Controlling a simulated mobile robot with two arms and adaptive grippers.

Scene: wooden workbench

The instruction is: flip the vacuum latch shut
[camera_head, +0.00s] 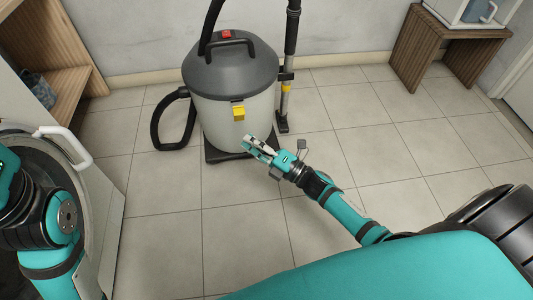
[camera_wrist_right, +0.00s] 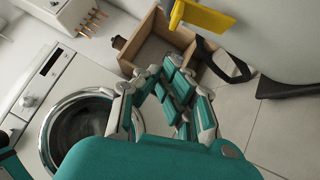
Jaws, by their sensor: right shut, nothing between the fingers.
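The vacuum (camera_head: 235,75) stands upright on the tiled floor, with a grey lid and a pale drum. Its yellow latch (camera_head: 239,113) is on the front of the drum, just below the lid's edge. In the right wrist view the latch (camera_wrist_right: 205,18) shows at the top and appears to stick out from the drum (camera_wrist_right: 285,35). My right gripper (camera_head: 256,147) is shut and empty, below and slightly right of the latch, apart from it. It also shows in the wrist view (camera_wrist_right: 155,74). My left arm shows at the left edge, but its gripper is out of view.
A black hose (camera_head: 172,122) loops at the vacuum's left, and its upright tube (camera_head: 287,65) stands at its right. A round-doored white machine (camera_wrist_right: 45,95) is on the left. A wooden bench (camera_head: 455,45) is at the back right. The floor (camera_head: 390,150) between is clear.

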